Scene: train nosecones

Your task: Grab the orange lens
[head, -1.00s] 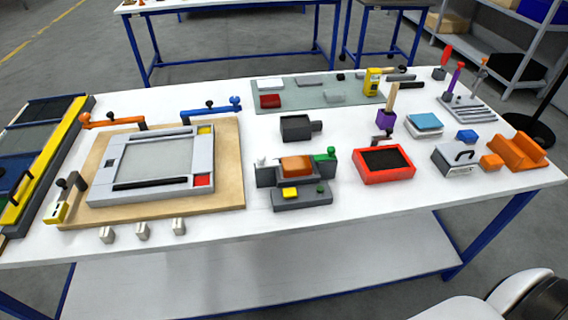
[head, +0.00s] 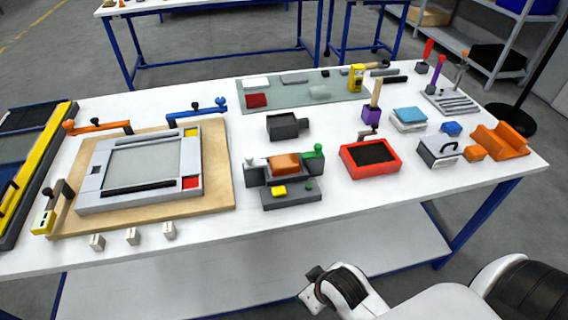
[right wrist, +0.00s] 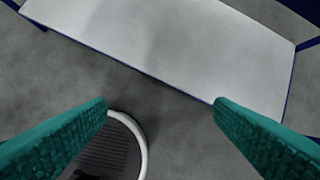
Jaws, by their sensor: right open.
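An orange lens-like block (head: 285,163) sits in a dark grey fixture (head: 291,199) near the middle of the table in the head view. In the head view my right arm is low, in front of the table. My left gripper is not in view.
A green knob (head: 312,151) stands at the fixture's right side. A red tray (head: 347,164) lies to its right and a dark grey block (head: 283,126) behind it. A wooden board (head: 222,190) with a grey frame lies to the left. The white table (head: 330,210) is clear in front.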

